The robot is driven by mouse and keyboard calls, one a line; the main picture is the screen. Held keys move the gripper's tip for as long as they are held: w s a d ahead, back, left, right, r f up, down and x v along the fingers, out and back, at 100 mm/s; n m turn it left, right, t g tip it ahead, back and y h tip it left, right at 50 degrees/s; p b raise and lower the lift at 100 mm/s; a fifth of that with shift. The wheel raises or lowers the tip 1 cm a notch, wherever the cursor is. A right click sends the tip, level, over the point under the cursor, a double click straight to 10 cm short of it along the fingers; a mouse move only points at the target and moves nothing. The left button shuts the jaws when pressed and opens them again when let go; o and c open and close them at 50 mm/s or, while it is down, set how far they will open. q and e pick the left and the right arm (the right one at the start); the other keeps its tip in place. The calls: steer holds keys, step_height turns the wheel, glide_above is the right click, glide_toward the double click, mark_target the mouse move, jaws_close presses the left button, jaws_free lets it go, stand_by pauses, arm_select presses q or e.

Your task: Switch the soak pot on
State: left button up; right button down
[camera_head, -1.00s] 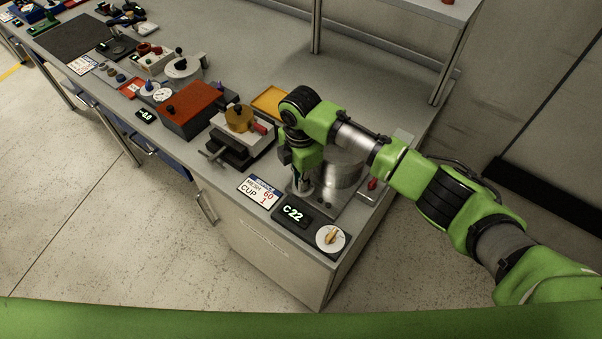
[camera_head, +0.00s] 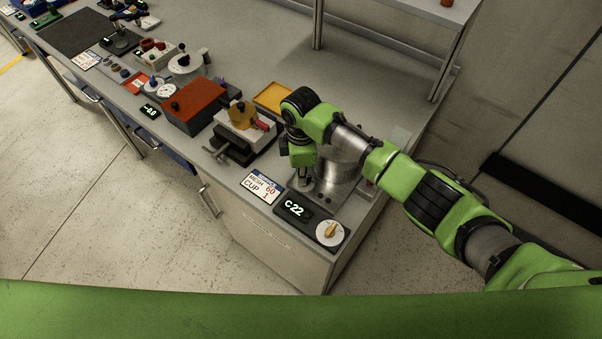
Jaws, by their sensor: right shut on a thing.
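The soak pot (camera_head: 341,171) is a grey metal cylinder on a metal plate near the bench's right corner. My right arm passes in front of it and hides part of it. In front of it are a black display (camera_head: 294,208) reading "C22" and a white dial (camera_head: 331,232) with a tan knob. My right gripper (camera_head: 303,186) points down beside the pot's left side, behind the display and apart from the dial. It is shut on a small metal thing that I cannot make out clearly. My left gripper is not in view.
A card (camera_head: 261,188) reading "MESH 60 CUP 1" lies left of the display. A vice-like device (camera_head: 241,137), a red-topped box (camera_head: 193,104) and a yellow tray (camera_head: 273,98) stand further left. The back of the bench is clear.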

steer(key=shift+w, duration=0.1)
steer(key=c, duration=2.2)
jaws_free()
steer(key=shift+o, duration=0.2)
steer(key=shift+r, duration=0.1)
step_height(320, 180, up, 12)
